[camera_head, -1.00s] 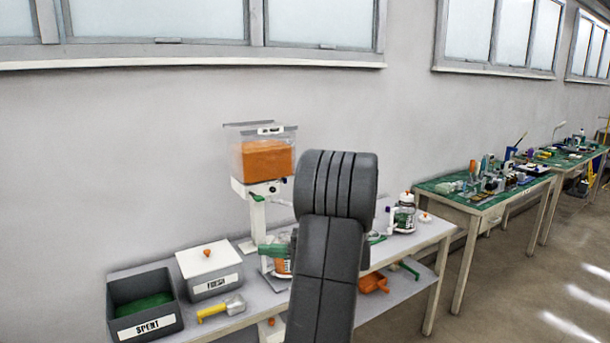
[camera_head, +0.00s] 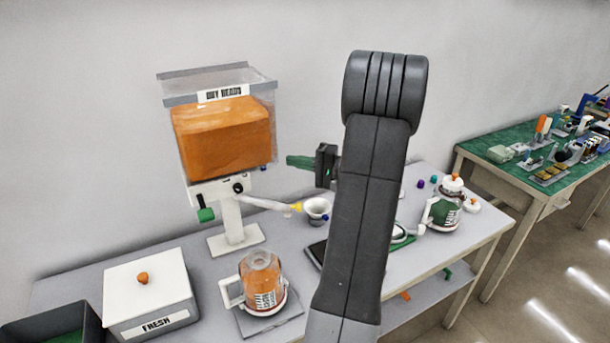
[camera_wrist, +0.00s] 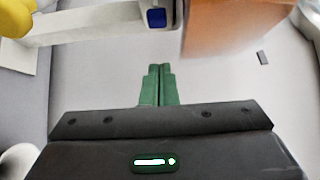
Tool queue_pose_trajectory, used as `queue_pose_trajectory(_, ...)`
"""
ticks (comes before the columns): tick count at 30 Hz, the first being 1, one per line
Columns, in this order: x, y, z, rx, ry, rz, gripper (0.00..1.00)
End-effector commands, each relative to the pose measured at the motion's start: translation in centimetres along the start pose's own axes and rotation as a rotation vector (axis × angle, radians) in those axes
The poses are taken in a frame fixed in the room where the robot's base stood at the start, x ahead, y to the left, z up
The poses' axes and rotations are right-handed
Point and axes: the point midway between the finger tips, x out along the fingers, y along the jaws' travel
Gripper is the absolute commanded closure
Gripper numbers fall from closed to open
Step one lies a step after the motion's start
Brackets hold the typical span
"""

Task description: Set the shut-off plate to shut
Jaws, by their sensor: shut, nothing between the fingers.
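A clear hopper of orange beads (camera_head: 222,138) stands on a white post, labelled as dry beads. Its white outlet block (camera_head: 222,187) has a black knob (camera_head: 238,188) and a green tab (camera_head: 205,214) at the left. A small blue piece (camera_head: 263,168) shows at the hopper's lower right; a blue piece (camera_wrist: 156,18) on a white part shows in the wrist view. I cannot tell which part is the shut-off plate. My gripper (camera_head: 290,161) is shut and empty, right of the hopper, apart from it. Its green fingertips (camera_wrist: 160,70) are together in the wrist view.
An orange-filled canister (camera_head: 262,283) stands below the hopper. The white FRESH box (camera_head: 150,290) is at the left; a green-filled canister (camera_head: 443,212) is at the right.

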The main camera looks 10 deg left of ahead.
Motion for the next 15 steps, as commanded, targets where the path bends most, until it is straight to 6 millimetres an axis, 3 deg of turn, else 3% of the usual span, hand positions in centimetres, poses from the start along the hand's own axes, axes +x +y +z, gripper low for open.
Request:
queue_pose_trajectory(2,1.7,-0.3,0.1,0.003,-0.004,-0.001,1.00)
queue_pose_trajectory(6,3.0,-0.3,1.8,0.003,-0.002,0.000,1.00)
queue_pose_trajectory(15,4.0,0.0,2.8,0.001,0.001,0.000,1.00)
